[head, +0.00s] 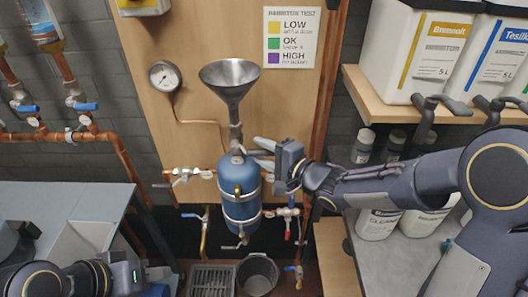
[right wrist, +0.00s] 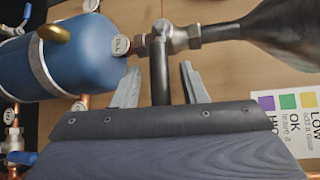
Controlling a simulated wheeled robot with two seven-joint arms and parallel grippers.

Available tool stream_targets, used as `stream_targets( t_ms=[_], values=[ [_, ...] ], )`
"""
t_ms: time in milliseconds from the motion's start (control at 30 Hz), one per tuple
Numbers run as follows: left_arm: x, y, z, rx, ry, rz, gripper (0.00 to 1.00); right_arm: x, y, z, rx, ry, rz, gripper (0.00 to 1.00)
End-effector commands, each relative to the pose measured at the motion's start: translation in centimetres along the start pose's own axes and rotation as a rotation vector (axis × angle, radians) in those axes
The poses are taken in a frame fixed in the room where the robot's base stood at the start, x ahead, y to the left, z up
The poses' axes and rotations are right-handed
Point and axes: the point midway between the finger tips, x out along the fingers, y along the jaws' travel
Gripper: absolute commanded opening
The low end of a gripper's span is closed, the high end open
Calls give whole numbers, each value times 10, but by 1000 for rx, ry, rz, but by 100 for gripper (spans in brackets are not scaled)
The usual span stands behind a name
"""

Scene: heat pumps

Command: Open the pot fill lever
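The blue pot (head: 240,190) hangs on the wooden panel below a metal funnel (head: 230,78). In the right wrist view the pot (right wrist: 75,50) is at left and the dark funnel (right wrist: 285,30) at upper right. The fill valve (right wrist: 178,38) sits between them, with its dark lever (right wrist: 160,72) pointing toward my gripper. My right gripper (head: 263,152) is beside the pot's top. In the wrist view its open fingers (right wrist: 161,68) stand on either side of the lever, with gaps visible. My left gripper (head: 135,272) is low at left; its fingers cannot be made out.
Copper pipes with valves (head: 185,175) run left and right of the pot. A pressure gauge (head: 165,76) and a colour chart (head: 291,38) are on the panel. A shelf with white canisters (head: 425,50) is at right. A grey bucket (head: 257,273) stands below.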

Motion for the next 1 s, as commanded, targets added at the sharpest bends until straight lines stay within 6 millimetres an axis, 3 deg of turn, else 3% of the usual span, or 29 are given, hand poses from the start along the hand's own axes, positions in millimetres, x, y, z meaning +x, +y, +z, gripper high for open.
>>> stream_targets(
  t_ms=[167,467,767,1000],
  values=[
    [0,0,0,0,0,0,36,0,0,0,0,0,0,39],
    [0,0,0,0,0,0,36,0,0,0,0,0,0,0],
    [-1,0,-1,0,0,0,36,0,-1,0,-3,0,2,0],
    [-15,7,-8,0,0,0,36,0,-10,0,-46,11,44,0]
  ],
)
